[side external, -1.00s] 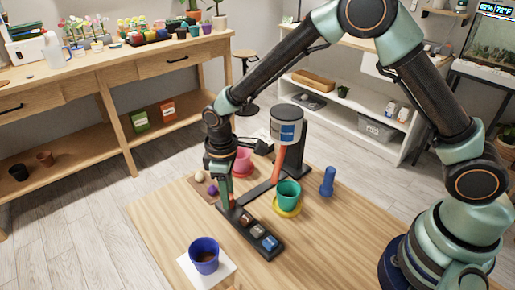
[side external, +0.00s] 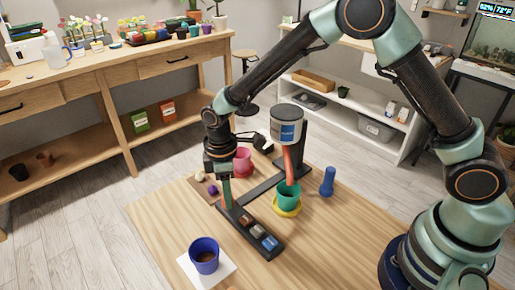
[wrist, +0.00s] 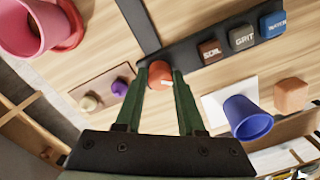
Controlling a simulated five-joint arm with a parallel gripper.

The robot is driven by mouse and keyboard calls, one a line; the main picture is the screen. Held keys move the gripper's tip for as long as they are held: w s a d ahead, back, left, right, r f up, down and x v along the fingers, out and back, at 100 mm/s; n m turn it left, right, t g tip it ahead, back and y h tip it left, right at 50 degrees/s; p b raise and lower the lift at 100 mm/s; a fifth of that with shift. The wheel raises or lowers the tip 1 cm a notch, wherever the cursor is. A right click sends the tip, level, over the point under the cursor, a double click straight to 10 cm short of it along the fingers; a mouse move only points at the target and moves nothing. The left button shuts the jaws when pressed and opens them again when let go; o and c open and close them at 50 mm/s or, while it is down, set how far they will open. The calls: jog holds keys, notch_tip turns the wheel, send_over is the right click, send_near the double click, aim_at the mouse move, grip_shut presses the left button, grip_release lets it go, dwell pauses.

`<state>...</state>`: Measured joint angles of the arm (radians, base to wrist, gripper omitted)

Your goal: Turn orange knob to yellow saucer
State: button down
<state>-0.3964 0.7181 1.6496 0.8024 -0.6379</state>
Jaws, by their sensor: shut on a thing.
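The orange knob (wrist: 160,72) sits at the end of the dark control bar, and my gripper (wrist: 160,80) is shut on it, one finger on each side. In the side view my gripper (side external: 227,198) points down onto the bar and mostly hides the knob. The yellow saucer (side external: 287,212) lies on the table under a teal pot (side external: 289,197). An orange-red spout (side external: 288,162) hangs from the white drum (side external: 288,128) of a dispenser. Its lower end appears over or in the teal pot; I cannot tell which.
The control bar (side external: 235,219) has soil, grit and water buttons. A pink pot (side external: 243,160) stands behind. A blue pot (side external: 204,256) stands on a white sheet in front. A blue bottle-like object (side external: 327,182) stands right. Small pale and purple pieces (wrist: 120,88) lie on a board.

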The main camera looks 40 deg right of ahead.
jog(key=c, duration=0.5)
grip_release()
jog(key=shift+d, duration=0.1)
jog(key=r, duration=1.2)
jog(key=shift+w, duration=0.2)
jog(key=s+d+r+m+t, duration=0.3)
jog(key=s+d+r+m, duration=0.25)
jog(key=d+r, duration=0.4)
jog(key=s+d+m+t, duration=0.1)
jog(key=s+d+m, duration=0.1)
jog(key=s+d+m+t, duration=0.1)
jog(key=s+d+m, duration=0.1)
jog(key=s+d, duration=0.1)
jog(key=s+d+m+t, duration=0.1)
jog(key=s+d+m, duration=0.1)
jog(key=s, duration=0.1)
jog(key=shift+d+r, duration=0.25)
jog(key=shift+d, duration=0.1)
